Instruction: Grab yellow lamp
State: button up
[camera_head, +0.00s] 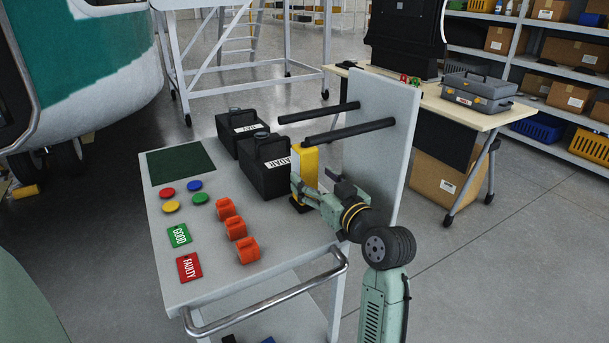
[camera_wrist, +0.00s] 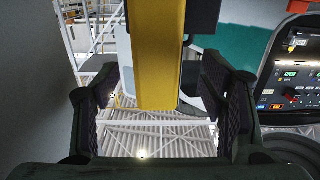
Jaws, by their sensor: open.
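The yellow lamp (camera_head: 308,158) stands upright on the grey cart top, close to the upright panel and beside a black box. My gripper (camera_head: 304,188) reaches it from the right, low on its body, and hides part of it. In the wrist view the yellow lamp (camera_wrist: 158,55) comes down from the top edge between my two open fingers (camera_wrist: 160,88). Gaps show between the lamp and both finger pads. The black base of the lamp is partly visible below my gripper in the head view.
Two black boxes (camera_head: 266,178) stand left of the lamp. Two dark rods (camera_head: 348,131) jut from the panel (camera_head: 383,125) above it. Orange parts (camera_head: 236,228), coloured discs (camera_head: 195,186) and GOOD (camera_head: 180,235) and FAULTY (camera_head: 189,267) cards lie on the cart (camera_head: 212,278).

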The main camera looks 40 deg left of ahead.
aim_at(310, 173)
jog(key=p+x, duration=0.2)
jog(key=x, duration=0.2)
jog(key=shift+w+a, duration=0.4)
jog(key=shift+a, duration=0.15)
grip_shut()
dwell(0.4)
